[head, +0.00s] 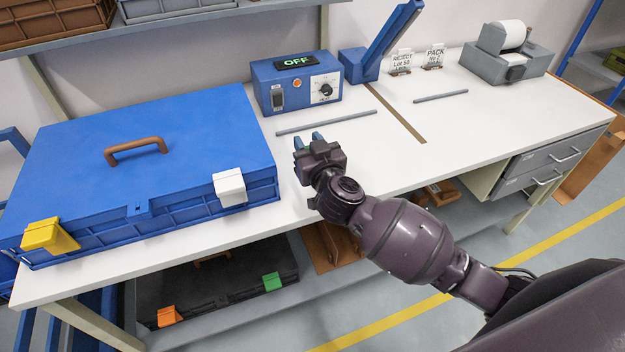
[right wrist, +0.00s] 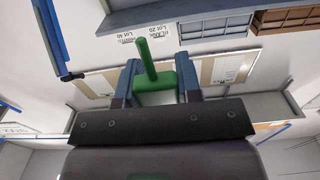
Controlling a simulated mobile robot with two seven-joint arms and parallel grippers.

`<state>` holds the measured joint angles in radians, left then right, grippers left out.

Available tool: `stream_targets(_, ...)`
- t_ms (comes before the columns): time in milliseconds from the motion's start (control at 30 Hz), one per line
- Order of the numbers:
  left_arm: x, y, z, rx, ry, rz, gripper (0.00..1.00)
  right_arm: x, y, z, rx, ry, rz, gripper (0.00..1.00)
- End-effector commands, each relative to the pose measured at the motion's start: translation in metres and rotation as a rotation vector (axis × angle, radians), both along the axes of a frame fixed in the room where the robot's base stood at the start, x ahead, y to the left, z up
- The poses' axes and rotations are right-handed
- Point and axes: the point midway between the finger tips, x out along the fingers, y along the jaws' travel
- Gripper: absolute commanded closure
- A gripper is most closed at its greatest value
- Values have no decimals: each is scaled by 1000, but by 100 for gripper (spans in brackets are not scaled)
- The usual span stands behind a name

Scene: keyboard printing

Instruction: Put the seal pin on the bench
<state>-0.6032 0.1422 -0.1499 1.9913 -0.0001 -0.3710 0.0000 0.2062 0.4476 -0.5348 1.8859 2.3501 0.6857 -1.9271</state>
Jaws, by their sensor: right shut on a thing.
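My right gripper (head: 309,139) reaches over the white bench (head: 350,165), just right of the blue case. In the right wrist view my right gripper (right wrist: 158,82) is shut on a green piece with a block and a thin rod, which looks like the seal pin (right wrist: 160,83). The rod points away from the palm. The pin is hidden in the head view, and I cannot tell its gap to the bench. My left gripper is not in view.
A closed blue case (head: 190,120) fills the bench's left side, with yellow (head: 50,235) and white (head: 229,187) latches. A blue control box (head: 295,83), sealer (head: 380,45), two signs and a grey printer (head: 505,55) stand behind. Grey bars (head: 327,122) lie on the bench. Its right front is clear.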

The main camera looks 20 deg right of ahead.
Motion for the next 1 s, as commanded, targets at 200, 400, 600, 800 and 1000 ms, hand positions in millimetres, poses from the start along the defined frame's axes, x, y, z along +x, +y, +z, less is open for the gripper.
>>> stream_targets(200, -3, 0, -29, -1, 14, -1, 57, -1, 1, -54, 4, 7, -1, 100)
stream_targets(400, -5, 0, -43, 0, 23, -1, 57, 0, 0, -77, 2, 3, 0, 100)
stream_targets(600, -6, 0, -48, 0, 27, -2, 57, 0, 0, -85, 1, 1, 0, 100)
stream_targets(800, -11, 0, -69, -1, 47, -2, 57, -1, 1, -115, 4, 7, 0, 100)
stream_targets(1000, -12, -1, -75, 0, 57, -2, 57, 0, 0, -123, 1, 2, 1, 100)
